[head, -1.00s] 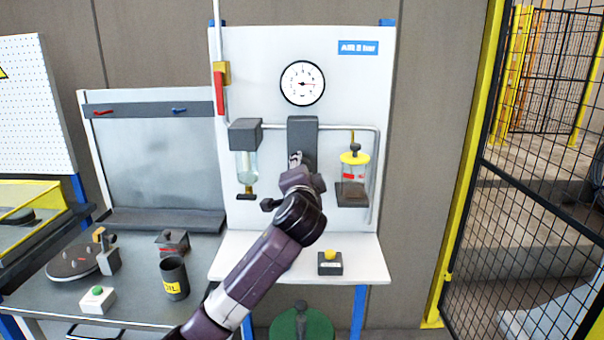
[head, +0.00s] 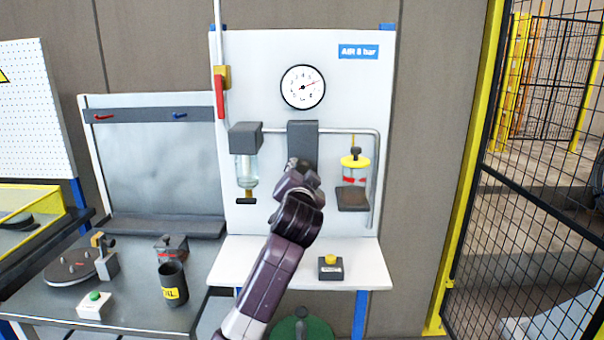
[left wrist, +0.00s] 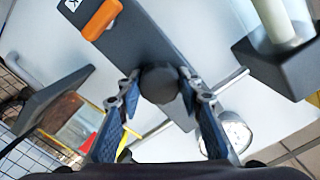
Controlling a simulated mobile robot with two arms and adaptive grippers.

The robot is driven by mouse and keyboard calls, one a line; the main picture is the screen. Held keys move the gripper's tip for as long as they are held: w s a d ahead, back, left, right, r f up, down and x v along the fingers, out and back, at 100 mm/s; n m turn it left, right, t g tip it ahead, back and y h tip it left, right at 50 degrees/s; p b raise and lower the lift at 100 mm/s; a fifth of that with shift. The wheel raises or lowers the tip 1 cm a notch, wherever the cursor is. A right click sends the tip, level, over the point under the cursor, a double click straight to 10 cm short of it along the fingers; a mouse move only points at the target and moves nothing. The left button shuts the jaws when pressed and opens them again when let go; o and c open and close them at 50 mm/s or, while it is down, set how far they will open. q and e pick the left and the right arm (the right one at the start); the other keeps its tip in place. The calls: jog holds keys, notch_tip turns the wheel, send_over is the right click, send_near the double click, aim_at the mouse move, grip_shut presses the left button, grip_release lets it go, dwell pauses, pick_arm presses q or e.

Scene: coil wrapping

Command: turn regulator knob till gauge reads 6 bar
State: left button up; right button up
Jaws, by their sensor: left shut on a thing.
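The dark regulator body (head: 303,134) is mounted on the white panel below the round gauge (head: 303,87). The gauge needle points right and slightly up; the numerals are too small to read exactly. My left gripper (head: 299,167) is at the lower end of the regulator and covers the knob in the head view. In the left wrist view, the round dark knob (left wrist: 159,82) sits between the two fingertips of my left gripper (left wrist: 158,86), which are closed on its sides. My right gripper is not in view.
A blue sign (head: 358,52) reads what looks like AIR 6 bar. A clear filter bowl (head: 247,170) is left of the regulator, and a yellow-topped lubricator (head: 355,163) is right. A shelf (head: 362,262) below holds a yellow-button box (head: 330,266). Mesh fencing stands at right.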

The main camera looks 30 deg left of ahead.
pick_arm(q)
jog(key=shift+f, duration=0.1)
jog(key=o, duration=1.2)
jog(key=shift+d, duration=0.1)
jog(key=v, duration=1.2)
